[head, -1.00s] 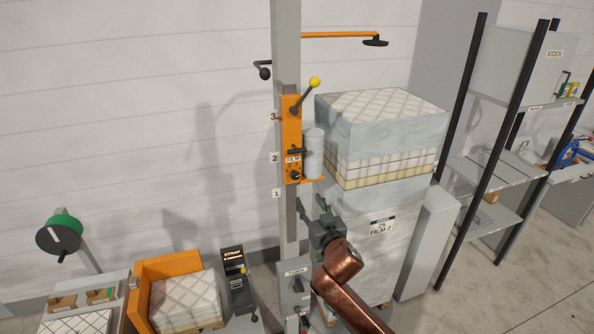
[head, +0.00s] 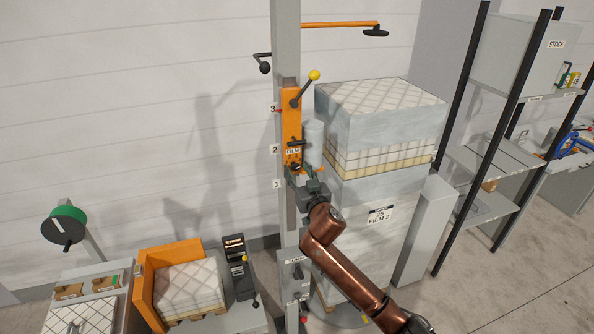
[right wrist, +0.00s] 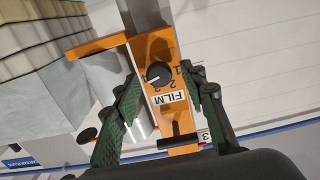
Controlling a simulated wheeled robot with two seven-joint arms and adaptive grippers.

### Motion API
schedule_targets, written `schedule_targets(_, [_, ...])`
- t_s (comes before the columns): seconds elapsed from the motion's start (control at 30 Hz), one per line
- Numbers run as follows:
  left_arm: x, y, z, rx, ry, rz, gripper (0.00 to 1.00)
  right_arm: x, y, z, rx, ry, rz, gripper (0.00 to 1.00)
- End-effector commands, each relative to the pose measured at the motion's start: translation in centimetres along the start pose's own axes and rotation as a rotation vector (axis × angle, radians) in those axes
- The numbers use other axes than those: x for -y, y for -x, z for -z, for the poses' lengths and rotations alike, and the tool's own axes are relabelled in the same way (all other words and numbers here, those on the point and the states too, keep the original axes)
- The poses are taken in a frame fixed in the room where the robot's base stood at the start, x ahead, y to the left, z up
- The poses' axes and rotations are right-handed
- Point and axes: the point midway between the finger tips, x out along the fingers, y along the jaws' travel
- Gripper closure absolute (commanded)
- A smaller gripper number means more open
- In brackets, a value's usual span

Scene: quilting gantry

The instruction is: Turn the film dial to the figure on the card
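The film dial (right wrist: 158,75) is a round black knob on the orange carriage (head: 291,125), beside the FILM label (right wrist: 169,99). In the right wrist view small figures run around it; its light pointer mark is too small to read surely. The card (head: 380,216) on the wrapped pallet load reads FILM 2 on its lower line. My right gripper (right wrist: 159,78) is open, with its green-padded fingers on either side of the dial and apart from it. In the head view the right gripper (head: 299,175) is at the carriage's lower end, and mostly hides the dial. My left gripper is not in view.
A grey mast (head: 286,45) carries the carriage, with a yellow-knobbed lever (head: 305,88) above. The film roll (head: 314,143) and wrapped load (head: 380,140) stand close on the right. The TURN box (head: 294,278) is below. The wall left of the mast is clear.

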Motion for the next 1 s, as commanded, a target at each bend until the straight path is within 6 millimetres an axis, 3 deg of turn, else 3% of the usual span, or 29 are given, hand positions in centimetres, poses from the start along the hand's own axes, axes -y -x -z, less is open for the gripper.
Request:
schedule_targets(0.17, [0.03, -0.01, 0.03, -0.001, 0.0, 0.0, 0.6, 0.02, 0.01, -0.02, 0.0, 0.0, 0.0, 0.62])
schedule_targets(0.7, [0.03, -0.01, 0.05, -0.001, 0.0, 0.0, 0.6, 0.01, 0.03, -0.04, 0.0, 0.0, 0.0, 0.99])
schedule_targets(1.0, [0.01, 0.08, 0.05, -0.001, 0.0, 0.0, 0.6, 0.01, 0.03, -0.03, 0.001, 0.025, 0.0, 1.0])
